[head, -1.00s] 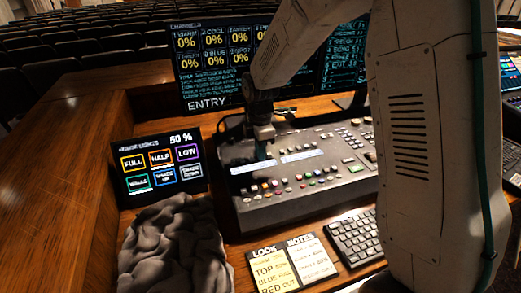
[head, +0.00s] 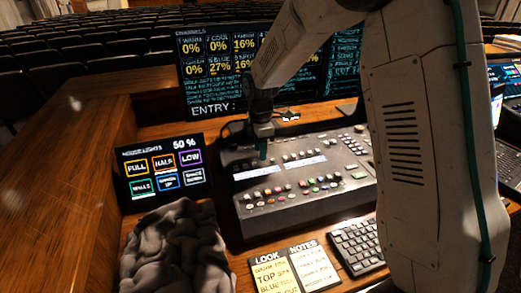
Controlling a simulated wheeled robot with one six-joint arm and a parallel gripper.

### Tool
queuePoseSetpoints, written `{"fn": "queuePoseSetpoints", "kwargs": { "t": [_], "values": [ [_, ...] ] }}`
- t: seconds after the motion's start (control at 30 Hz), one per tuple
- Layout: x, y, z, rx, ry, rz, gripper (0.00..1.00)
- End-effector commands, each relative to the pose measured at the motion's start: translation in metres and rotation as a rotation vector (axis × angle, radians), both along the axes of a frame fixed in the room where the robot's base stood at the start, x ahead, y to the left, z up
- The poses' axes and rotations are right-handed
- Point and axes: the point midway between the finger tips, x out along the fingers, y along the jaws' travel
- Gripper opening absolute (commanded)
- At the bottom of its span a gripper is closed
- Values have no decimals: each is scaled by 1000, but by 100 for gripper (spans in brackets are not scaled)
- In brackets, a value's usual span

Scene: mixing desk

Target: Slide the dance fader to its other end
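The mixing desk (head: 300,205) is a dark sloped console with rows of small buttons, coloured keys and two pale label strips. My gripper (head: 263,154) points down over its back left part, where faders appear to be. The fingertips are at or just above the panel. I cannot tell whether they touch a fader cap. The dance fader cannot be picked out, as the labels are too small to read and the gripper covers part of that area. The finger gap is too small to tell open from shut.
A channels monitor (head: 215,85) stands behind the desk, partly behind my arm. A house lights touch panel (head: 163,172) stands at the left. A grey crumpled cloth (head: 175,250), look and notes cards (head: 270,277) and a keyboard (head: 358,245) lie in front.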

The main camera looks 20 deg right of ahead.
Motion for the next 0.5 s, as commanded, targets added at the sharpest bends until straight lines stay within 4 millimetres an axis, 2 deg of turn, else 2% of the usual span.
{"fn": "queuePoseSetpoints", "kwargs": {
  "t": [0.3,0.5],
  "values": [
    [1,0,53,0,-3,0,38],
    [0,0,70,0,-1,0,38]
  ]
}}
